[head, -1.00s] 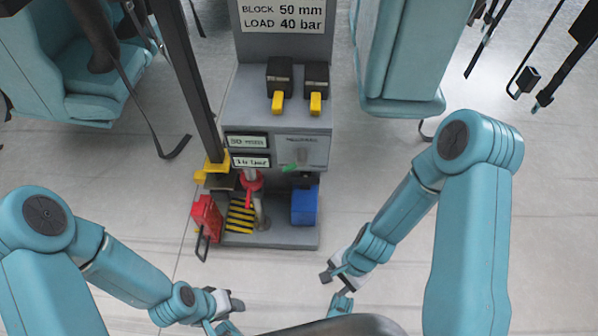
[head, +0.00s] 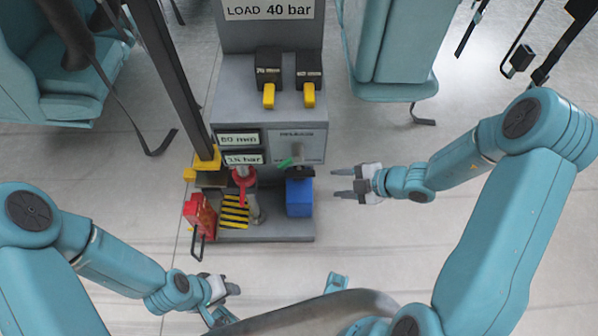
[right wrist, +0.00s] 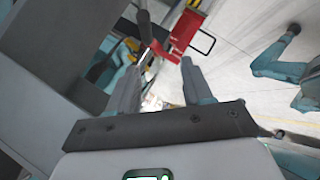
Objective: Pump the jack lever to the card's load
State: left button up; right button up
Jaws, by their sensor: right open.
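The card (head: 268,10) on the grey stand reads LOAD 40 bar; its upper line is cut off. A small lower display (head: 243,159) seems to read 15 bar, and the one above it about 50 mm. A red lever-like part (head: 243,178) stands by the yellow-black striped plate; it shows between and beyond the fingers in the right wrist view (right wrist: 152,38). I cannot tell for sure which part is the jack lever. My right gripper (head: 345,183) is open and empty, right of the blue block (head: 299,197), apart from it. My left gripper (head: 232,285) is low in front of the stand; its jaws are unclear.
A red box with a black wire handle (head: 200,215) stands left of the striped plate. A dark post (head: 172,75) with a yellow foot rises at the left. Two black boxes with yellow tabs (head: 268,75) sit on the stand. Teal seats flank it. Floor in front is clear.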

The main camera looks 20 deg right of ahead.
aim_at(304, 175)
jog(key=w+a+f+b, duration=0.2)
jog(key=w, duration=0.1)
jog(key=w+a+f+m+b, duration=0.1)
jog(key=w+a+f+b, duration=0.1)
jog(key=w+a+f, duration=0.1)
jog(key=w+a+f+m+t+b, duration=0.1)
jog(key=w+a+f+b, duration=0.1)
jog(key=w+f+b, duration=0.1)
jog(key=shift+w+a+f, duration=0.15)
jog(key=shift+w+a, duration=0.2)
jog(key=shift+w, duration=0.35)
jog(key=shift+w+a+f, duration=0.15)
jog(key=shift+w+a, duration=0.1)
jog(key=shift+w, duration=0.05)
jog(key=shift+c, duration=0.3)
grip_shut()
